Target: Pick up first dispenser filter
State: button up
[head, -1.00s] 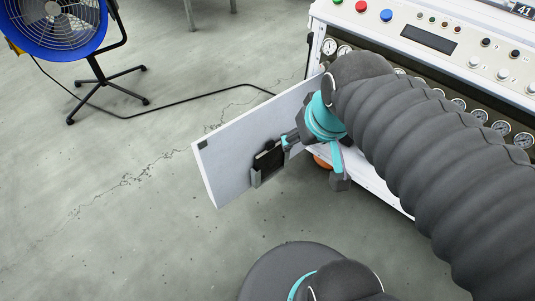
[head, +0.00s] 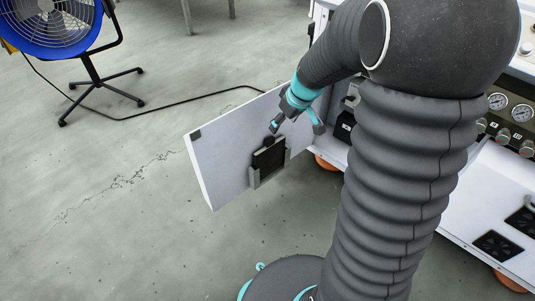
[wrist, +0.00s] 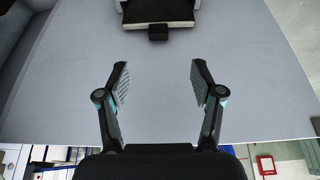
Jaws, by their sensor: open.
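A dark, flat filter (head: 268,158) with a small black knob on top sits in a grey bracket (head: 254,178) on the inner face of a white open door panel (head: 222,165). In the wrist view the filter (wrist: 158,14) is at the top edge, cut off by the frame, with its knob (wrist: 158,33) pointing toward me. My gripper (head: 297,126) is open and empty, just above and to the right of the filter in the head view. In the wrist view its two fingers (wrist: 160,78) are wide apart, with the knob beyond them and only the panel between.
A white machine cabinet (head: 460,195) with gauges stands at right, partly hidden by my arm. A blue fan (head: 50,28) on a black stand is at upper left, its cable running across the floor. Open concrete floor (head: 90,190) lies at left.

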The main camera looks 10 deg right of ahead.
aim_at(271, 142)
jog(key=b+x, duration=0.1)
jog(key=x, duration=0.6)
jog(key=b+x, duration=0.1)
jog(key=x, duration=0.6)
jog(key=shift+w+d, duration=0.15)
jog(key=shift+w, duration=0.1)
grip_shut()
jog(key=shift+r, duration=0.1)
